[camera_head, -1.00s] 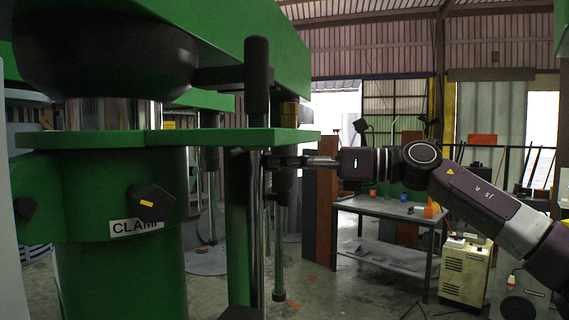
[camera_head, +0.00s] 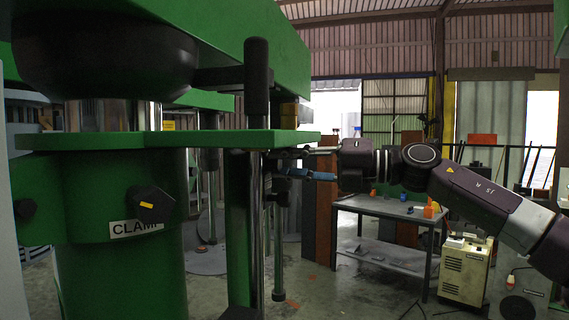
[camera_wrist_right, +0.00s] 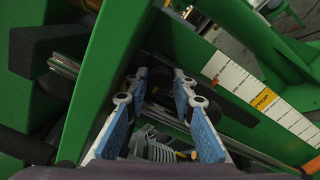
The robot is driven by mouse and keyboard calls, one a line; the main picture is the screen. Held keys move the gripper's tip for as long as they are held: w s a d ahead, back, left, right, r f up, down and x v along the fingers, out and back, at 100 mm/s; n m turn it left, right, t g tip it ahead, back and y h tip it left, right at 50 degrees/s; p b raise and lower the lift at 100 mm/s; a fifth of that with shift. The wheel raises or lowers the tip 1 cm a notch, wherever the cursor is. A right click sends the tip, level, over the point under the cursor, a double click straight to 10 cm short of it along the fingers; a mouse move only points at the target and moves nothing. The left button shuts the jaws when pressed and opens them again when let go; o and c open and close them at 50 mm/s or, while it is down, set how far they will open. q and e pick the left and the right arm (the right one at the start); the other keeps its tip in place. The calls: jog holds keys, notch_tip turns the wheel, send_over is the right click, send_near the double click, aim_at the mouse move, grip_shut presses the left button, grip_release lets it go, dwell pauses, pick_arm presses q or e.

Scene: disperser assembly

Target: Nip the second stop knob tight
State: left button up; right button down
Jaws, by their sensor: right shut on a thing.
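My right gripper (camera_head: 284,163) reaches in from the right, just under the green plate beside the dark vertical rod. It also shows in the right wrist view (camera_wrist_right: 160,83), its blue-padded fingers closed around a dark round knob (camera_wrist_right: 158,81). I take this to be the stop knob; it is shadowed and partly hidden by the fingers. In the head view the knob is too dark and small to make out clearly. My left gripper is not in view.
A black knob with a yellow mark (camera_head: 152,204) is on the green column by a CLAMP label (camera_head: 136,228). The green plate (camera_head: 225,138) lies close above my right gripper. A white scale strip (camera_wrist_right: 262,98) is nearby. A grey table (camera_head: 385,208) stands behind.

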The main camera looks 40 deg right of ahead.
jog(key=m, duration=0.4)
jog(key=shift+d+r+m+p, duration=0.1)
jog(key=shift+m+p, duration=0.2)
jog(key=shift+m, duration=0.1)
jog(key=shift+m+p, duration=0.5)
jog(key=shift+m, duration=1.8)
jog(key=c, duration=1.6)
grip_release()
jog(key=shift+s, duration=0.1)
